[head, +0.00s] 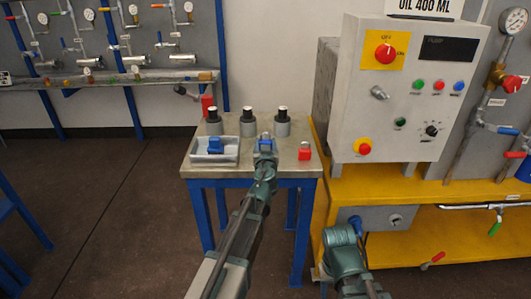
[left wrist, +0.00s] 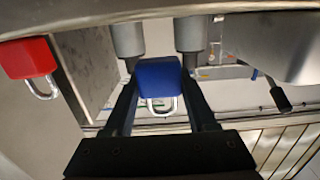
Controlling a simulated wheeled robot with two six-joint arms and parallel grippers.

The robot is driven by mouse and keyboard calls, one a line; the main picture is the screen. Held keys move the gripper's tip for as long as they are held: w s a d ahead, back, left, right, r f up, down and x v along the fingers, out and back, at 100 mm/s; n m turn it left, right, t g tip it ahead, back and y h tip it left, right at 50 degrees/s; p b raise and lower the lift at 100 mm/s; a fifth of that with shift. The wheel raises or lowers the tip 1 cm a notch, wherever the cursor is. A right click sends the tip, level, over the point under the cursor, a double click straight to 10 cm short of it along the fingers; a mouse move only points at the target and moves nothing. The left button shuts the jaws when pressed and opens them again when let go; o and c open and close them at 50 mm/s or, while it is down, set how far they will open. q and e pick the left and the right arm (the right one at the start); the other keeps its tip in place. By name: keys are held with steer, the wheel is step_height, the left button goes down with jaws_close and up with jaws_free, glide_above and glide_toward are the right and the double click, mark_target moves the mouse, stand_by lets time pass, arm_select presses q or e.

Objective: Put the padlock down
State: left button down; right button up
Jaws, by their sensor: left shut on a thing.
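My left gripper (head: 265,149) reaches over the small table and is shut on a blue padlock (head: 265,144). In the left wrist view the padlock (left wrist: 158,79) sits between the two fingertips (left wrist: 158,88), with its silver shackle toward the camera. I cannot tell whether the padlock touches the tabletop. A red padlock (head: 305,151) stands on the table to the right of the gripper; it also shows in the left wrist view (left wrist: 28,58). My right arm is at the lower middle of the head view, and its gripper fingers do not show.
The grey tabletop (head: 288,169) holds a pale tray (head: 202,163) with a blue item (head: 215,145) at left. Several dark-topped grey cylinders (head: 248,127) stand along the back. A control box (head: 400,100) on a yellow bench (head: 440,186) rises close on the right.

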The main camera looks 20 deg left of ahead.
arm_select(q)
steer(key=shift+f+b, duration=1.85)
steer(key=shift+f, duration=0.05)
steer(key=shift+r, duration=0.15)
steer(key=shift+c, duration=1)
jaws_free()
steer(key=v, duration=1.2)
steer(key=shift+p, duration=0.45)
